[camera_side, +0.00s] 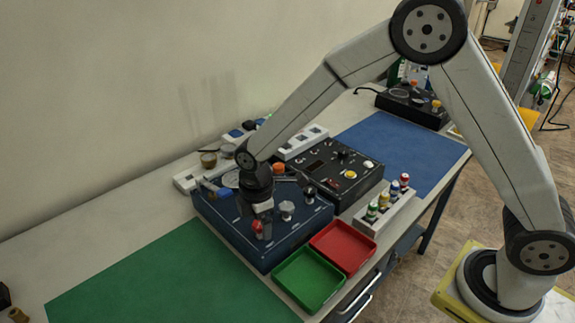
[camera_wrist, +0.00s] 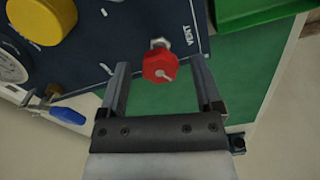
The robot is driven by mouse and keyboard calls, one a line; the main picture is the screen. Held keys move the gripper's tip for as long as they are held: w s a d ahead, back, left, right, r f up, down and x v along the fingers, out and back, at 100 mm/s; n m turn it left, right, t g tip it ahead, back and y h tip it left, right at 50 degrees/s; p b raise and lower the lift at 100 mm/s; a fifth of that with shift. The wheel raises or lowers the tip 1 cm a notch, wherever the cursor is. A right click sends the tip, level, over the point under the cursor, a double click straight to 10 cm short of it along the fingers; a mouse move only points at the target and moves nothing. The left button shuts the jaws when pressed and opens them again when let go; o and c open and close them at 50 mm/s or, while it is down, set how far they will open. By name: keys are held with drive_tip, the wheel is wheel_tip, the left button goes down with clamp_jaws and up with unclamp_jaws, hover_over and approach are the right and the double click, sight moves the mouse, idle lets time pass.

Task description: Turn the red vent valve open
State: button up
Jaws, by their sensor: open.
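The red vent valve (camera_wrist: 160,66) is a faceted red knob on a metal stem at the edge of the dark blue panel (camera_wrist: 112,30), beside the printed word VENT. In the side view the red valve (camera_side: 258,227) stands near the panel's front left part. My gripper (camera_wrist: 163,85) is open, with one finger on each side of the red knob. A gap shows between the knob and both fingers. In the side view my gripper (camera_side: 262,207) is above the panel close to the valve, and its fingers are hard to make out.
A blue-handled lever (camera_wrist: 66,114) and a yellow knob (camera_wrist: 42,20) are on the panel. A red tray (camera_side: 343,247) and a green tray (camera_side: 309,279) stand in front. A black control box (camera_side: 345,185) and a bottle rack (camera_side: 385,212) are to the right. The green mat (camera_side: 150,285) is clear.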

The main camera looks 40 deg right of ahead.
sight(260, 224)
drive_tip(key=shift+r, duration=0.15)
drive_tip(key=shift+r, duration=3.75)
drive_tip(key=shift+s+d+m, duration=0.25)
drive_tip(key=shift+d+m, duration=0.15)
drive_tip(key=shift+d, duration=0.1)
drive_tip(key=s+d+f+m+t, duration=0.1)
drive_tip(key=s+d+m+t, duration=0.1)
drive_tip(key=s+d+m, duration=1.2)
drive_tip(key=shift+f+t, duration=0.3)
drive_tip(key=shift+f, duration=0.1)
